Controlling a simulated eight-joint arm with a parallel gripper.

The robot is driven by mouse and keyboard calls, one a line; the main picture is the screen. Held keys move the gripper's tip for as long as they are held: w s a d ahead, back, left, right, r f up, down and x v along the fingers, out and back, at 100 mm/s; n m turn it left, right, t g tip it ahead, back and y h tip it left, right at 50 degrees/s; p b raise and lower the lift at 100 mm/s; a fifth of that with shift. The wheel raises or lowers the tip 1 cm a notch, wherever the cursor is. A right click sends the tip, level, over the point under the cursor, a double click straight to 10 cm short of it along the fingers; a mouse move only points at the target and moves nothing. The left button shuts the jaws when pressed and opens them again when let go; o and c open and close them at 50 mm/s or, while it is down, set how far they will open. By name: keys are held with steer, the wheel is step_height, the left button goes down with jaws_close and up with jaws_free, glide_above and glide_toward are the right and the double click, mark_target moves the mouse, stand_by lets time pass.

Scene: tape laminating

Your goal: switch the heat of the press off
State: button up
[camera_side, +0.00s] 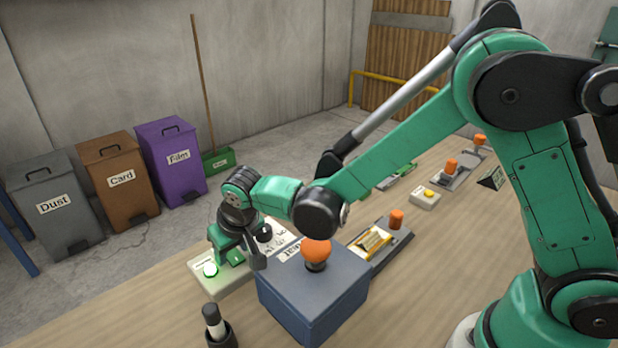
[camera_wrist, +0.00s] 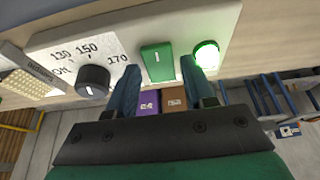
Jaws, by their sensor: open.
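A pale control box (camera_side: 214,284) stands on the table beside a blue block. In the wrist view its panel (camera_wrist: 130,35) bears a black dial (camera_wrist: 93,80) with a scale of Off, 130, 150 and 170, a green rocker switch (camera_wrist: 157,62) with a white bar mark, and a lit green lamp (camera_wrist: 207,54). The dial's white mark shows on the knob, but I cannot tell which setting it points to. My gripper (camera_wrist: 160,75) is open and empty, its fingers on either side of the switch. Whether they touch the panel is unclear. My gripper (camera_side: 236,256) partly hides the panel in the side view.
The blue block (camera_side: 310,290) with an orange knob (camera_side: 317,251) is close to the right of my gripper. A black cup holding a white-banded stick (camera_side: 214,320) stands in front. A tool with a yellow part (camera_side: 374,242) lies behind. Bins (camera_side: 122,178) stand beyond the table.

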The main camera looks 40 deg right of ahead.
mark_target(232, 253)
jaws_close()
steer(key=shift+w+g, duration=0.3)
steer(key=shift+g, duration=0.7)
steer(key=shift+w+g, duration=0.2)
steer(key=shift+g, duration=1)
jaws_free()
steer(key=shift+r, duration=0.15)
steer(key=shift+s+r, duration=0.1)
steer(key=shift+r, duration=2.65)
